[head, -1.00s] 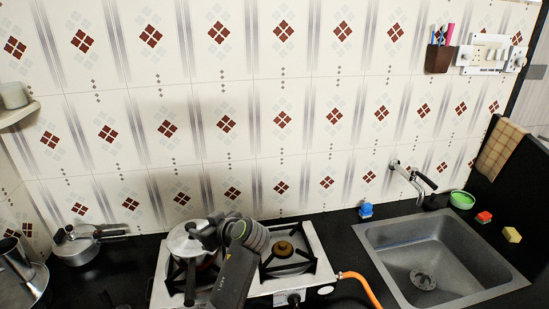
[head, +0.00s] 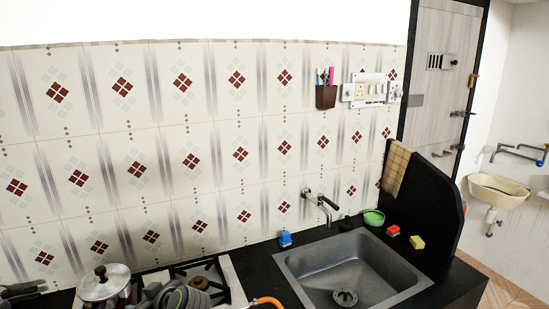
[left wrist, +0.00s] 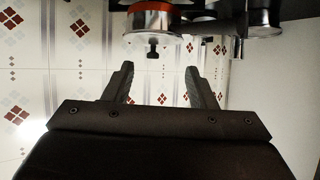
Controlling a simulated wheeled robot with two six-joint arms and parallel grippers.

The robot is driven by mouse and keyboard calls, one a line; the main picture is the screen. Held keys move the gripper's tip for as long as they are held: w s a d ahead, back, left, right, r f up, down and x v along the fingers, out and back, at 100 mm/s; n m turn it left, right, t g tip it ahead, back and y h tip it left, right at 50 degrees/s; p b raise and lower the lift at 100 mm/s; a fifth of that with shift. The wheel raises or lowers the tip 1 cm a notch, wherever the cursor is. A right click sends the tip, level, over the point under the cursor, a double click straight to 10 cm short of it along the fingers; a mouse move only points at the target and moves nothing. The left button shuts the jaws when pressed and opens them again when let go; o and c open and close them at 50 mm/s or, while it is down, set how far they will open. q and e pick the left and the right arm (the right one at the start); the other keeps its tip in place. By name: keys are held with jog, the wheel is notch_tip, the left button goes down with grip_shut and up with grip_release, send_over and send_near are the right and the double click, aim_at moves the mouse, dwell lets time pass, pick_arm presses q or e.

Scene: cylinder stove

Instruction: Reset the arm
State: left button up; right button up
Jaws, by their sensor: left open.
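My left gripper (left wrist: 159,68) is open and empty in the left wrist view, its two fingers apart with tiled wall between them. Just beyond them a silver pot (left wrist: 152,24) with a dark lid knob and a reddish band shows near the top edge. In the head view the lidded silver pot (head: 103,284) stands on the left part of the stove (head: 238,292). Part of my left arm shows at the bottom edge, right of the pot; its fingertips cannot be made out there. My right gripper is not in view.
A grey sink (head: 345,265) is set in the black counter right of the stove, with a wall tap (head: 318,203) above. A blue item (head: 285,239), green bowl (head: 373,217), red block (head: 393,230) and yellow sponge (head: 417,242) sit around it. An orange hose (head: 270,301) runs from the stove.

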pick_arm(q)
jog(key=s+a+f+m+g+h, duration=0.1)
jog(key=s+a+f+m+h, duration=0.1)
jog(key=s+f, duration=0.5)
jog(key=s+a+f+m+h, duration=0.25)
jog(key=s+f, duration=0.25)
jog(key=s, duration=0.5)
jog(key=s+d+m+g+h, duration=0.1)
jog(key=s+d+m+h, duration=0.15)
jog(key=s, duration=0.65)
jog(key=s+d+m+g+h, duration=0.15)
jog(key=s+m, duration=0.25)
jog(key=s, duration=0.6)
notch_tip(320, 180, down, 29)
jog(key=a+b, duration=0.1)
jog(key=b, duration=0.4)
jog(key=s+f+b, duration=0.2)
jog(key=s+f, duration=0.5)
jog(key=f, duration=0.4)
jog(key=s+d+f+g+h+b, duration=0.1)
jog(key=s+f+b, duration=0.2)
jog(key=s+f, duration=0.4)
notch_tip(320, 180, down, 4)
jog(key=shift+s+r, duration=0.1)
jog(key=shift+s, duration=0.15)
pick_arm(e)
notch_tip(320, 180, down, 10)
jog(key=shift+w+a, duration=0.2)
